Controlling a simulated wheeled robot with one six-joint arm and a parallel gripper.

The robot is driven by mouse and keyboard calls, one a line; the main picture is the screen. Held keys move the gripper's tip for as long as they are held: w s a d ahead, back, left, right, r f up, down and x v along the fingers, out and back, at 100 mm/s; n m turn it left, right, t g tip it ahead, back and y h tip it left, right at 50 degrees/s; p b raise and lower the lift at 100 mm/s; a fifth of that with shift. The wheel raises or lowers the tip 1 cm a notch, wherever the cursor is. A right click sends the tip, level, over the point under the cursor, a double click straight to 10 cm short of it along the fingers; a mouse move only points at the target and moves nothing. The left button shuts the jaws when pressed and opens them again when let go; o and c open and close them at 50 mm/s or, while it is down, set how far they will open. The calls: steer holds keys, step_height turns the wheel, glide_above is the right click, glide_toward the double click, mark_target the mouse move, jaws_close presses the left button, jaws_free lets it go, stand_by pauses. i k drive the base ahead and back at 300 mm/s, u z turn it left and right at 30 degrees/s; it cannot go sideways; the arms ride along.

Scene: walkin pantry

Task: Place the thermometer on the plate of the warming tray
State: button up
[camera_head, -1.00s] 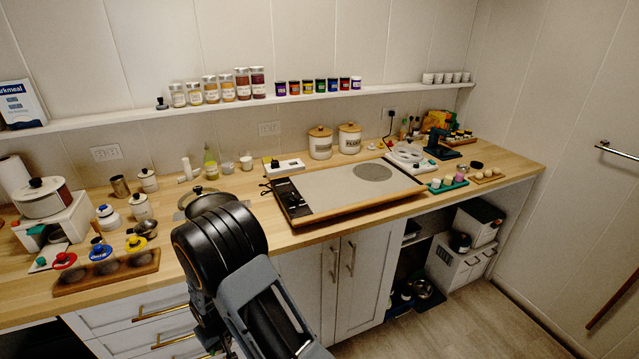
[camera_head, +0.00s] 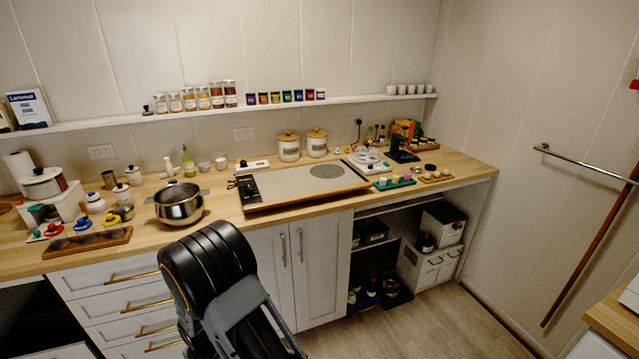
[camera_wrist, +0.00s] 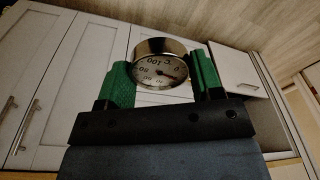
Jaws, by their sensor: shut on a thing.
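The thermometer (camera_wrist: 158,70) is a round dial with a metal rim and a white face with numbers and a pointer. In the wrist view it sits between the green fingers of my gripper (camera_wrist: 160,80), which is shut on it. The head view does not show the gripper or the thermometer; only my dark arm is there. The warming tray (camera_head: 285,186) lies on the counter, a flat pale plate with a wooden edge, a dark control strip at its left and a grey round spot (camera_head: 327,171) at its right. Nothing stands on the plate.
A steel pot (camera_head: 180,204) stands on the counter left of the tray. Two lidded canisters (camera_head: 289,148) stand behind it. A green tray of small items (camera_head: 394,183) and a white ring-shaped thing (camera_head: 369,161) are at its right. Cabinets (camera_head: 275,255) are below; the floor (camera_head: 440,325) is clear.

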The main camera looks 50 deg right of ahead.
mark_target(277, 194)
steer(key=z, duration=0.85)
steer(key=i, duration=0.25)
steer(key=u, duration=0.1)
